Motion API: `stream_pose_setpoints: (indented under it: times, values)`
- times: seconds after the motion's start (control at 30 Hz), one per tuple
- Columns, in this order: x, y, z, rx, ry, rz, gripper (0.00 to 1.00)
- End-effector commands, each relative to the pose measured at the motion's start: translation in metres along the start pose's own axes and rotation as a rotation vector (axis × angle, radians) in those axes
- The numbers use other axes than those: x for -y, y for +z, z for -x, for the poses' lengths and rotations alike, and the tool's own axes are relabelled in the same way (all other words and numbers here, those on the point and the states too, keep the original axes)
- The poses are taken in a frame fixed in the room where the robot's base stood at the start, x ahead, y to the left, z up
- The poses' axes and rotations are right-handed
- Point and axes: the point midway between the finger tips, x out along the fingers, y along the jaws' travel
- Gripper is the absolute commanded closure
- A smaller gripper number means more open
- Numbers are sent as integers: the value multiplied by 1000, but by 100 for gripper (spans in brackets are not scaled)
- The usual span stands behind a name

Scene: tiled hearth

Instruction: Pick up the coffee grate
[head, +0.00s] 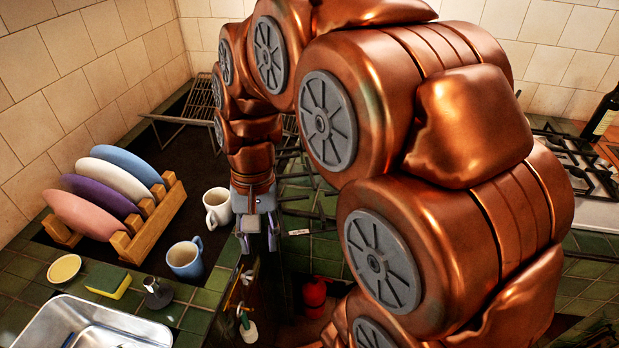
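My gripper (258,241) points down near the middle of the picture, with its two fingertips apart and nothing seen between them. A wire metal grate (187,112) stands at the back left on the dark counter surface, partly hidden behind my arm. Dark metal bars (312,197) show just right of my gripper, over green tiles, also partly covered by my arm. I cannot tell which of these is the coffee grate. My gripper appears apart from both.
A white mug (217,208) stands just left of my gripper, with a blue mug (186,258) nearer. A wooden rack (150,221) holds several plates. A sponge (107,281) and a metal sink (85,325) are at front left. A stove (590,180) and dark bottle (603,115) are right.

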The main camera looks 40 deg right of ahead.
Motion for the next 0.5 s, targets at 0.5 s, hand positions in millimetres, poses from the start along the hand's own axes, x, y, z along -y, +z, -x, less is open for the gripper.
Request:
stream_pose_setpoints:
  times: [0.5]
  values:
    - [-35,-170,21,38,-178,-670,62]
